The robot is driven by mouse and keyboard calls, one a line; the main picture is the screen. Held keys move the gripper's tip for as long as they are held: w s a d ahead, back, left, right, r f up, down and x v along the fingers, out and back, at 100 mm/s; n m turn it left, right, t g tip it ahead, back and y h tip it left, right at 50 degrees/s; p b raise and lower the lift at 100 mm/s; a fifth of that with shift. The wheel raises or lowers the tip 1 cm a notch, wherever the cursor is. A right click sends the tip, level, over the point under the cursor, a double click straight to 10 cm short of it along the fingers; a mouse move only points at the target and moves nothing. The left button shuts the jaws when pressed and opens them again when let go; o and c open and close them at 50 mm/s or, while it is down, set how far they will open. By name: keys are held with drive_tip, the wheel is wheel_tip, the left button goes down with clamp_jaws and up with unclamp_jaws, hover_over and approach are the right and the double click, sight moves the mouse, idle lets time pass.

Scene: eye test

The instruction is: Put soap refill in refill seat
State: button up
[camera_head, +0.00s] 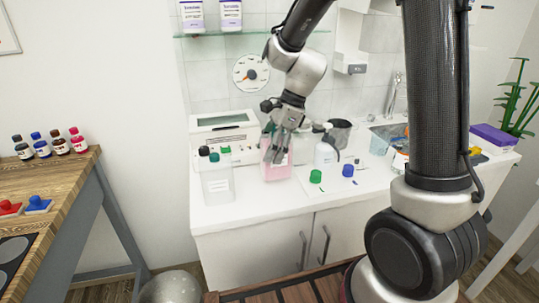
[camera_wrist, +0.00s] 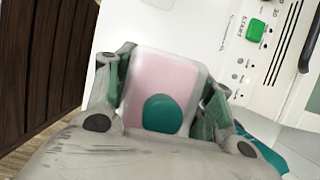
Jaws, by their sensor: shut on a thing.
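A pink bottle with a teal cap, which looks like the soap refill (camera_head: 277,172), is at the white counter, right of a clear bottle. My gripper (camera_head: 274,152) is above it, fingers pointing down, and is shut on it. In the wrist view, the pink bottle (camera_wrist: 165,80) sits between the two fingers of my gripper (camera_wrist: 168,85), with its round teal cap facing the camera. I cannot tell whether its base touches the counter. A white wall dispenser (camera_head: 350,57) hangs at the back; I cannot tell whether it holds the refill seat.
A clear bottle (camera_head: 217,182) stands close on the left. A white machine (camera_head: 222,125) stands behind. The counter's front strip (camera_head: 250,208) is clear.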

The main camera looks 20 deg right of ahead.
drive_tip(key=shift+f, duration=1.3)
drive_tip(key=shift+f, duration=0.15)
drive_tip(key=o, duration=1.1)
drive_tip(key=shift+c, duration=0.2)
